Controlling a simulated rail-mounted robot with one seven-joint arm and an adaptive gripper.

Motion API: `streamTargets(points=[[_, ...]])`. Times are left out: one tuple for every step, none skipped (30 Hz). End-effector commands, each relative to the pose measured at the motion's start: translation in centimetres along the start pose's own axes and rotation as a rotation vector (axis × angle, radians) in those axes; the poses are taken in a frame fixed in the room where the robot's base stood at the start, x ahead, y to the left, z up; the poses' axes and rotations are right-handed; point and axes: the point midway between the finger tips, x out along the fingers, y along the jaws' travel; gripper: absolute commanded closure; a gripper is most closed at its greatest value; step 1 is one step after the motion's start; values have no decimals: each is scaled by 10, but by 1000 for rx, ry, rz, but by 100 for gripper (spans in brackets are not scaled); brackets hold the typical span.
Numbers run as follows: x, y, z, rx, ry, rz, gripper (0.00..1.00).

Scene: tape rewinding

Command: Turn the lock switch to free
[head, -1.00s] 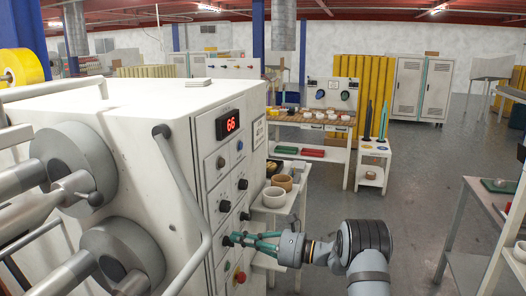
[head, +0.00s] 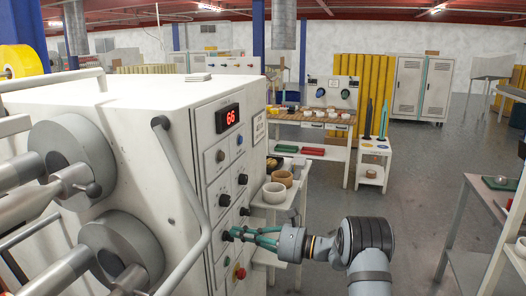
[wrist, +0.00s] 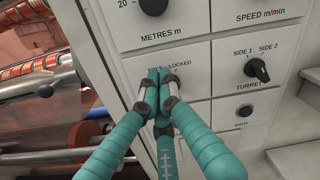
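The lock switch (head: 228,236) is a small black knob on the white machine's front panel. Which way the switch points cannot be seen.
The turret knob (wrist: 259,70) is to the right, and the metres knob (wrist: 153,4) is above. A red stop button (head: 240,273) is below the gripper. A curved grey handle (head: 183,190) stands out on the left.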

Motion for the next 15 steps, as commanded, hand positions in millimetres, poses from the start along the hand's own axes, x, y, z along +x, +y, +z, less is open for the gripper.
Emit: streamTargets(points=[[8,7,1,-1,-5,14,100],[8,8,0,-1,-5,15,100],[8,8,0,-1,-5,16,100],[8,8,0,-1,-5,16,100],[8,9,0,0,-4,17,100],[8,10,0,0,-4,18,100],[8,10,-1,1,-4,18,100],[8,10,-1,1,-3,19,100],[8,11,-1,1,-3,20,100],[8,12,-1,2,-3,20,100],[8,12,-1,2,-2,21,100],[8,12,-1,2,-2,22,100],[8,13,-1,3,-2,22,100],[8,13,-2,3,-2,23,100],[8,14,-2,3,-1,23,100]])
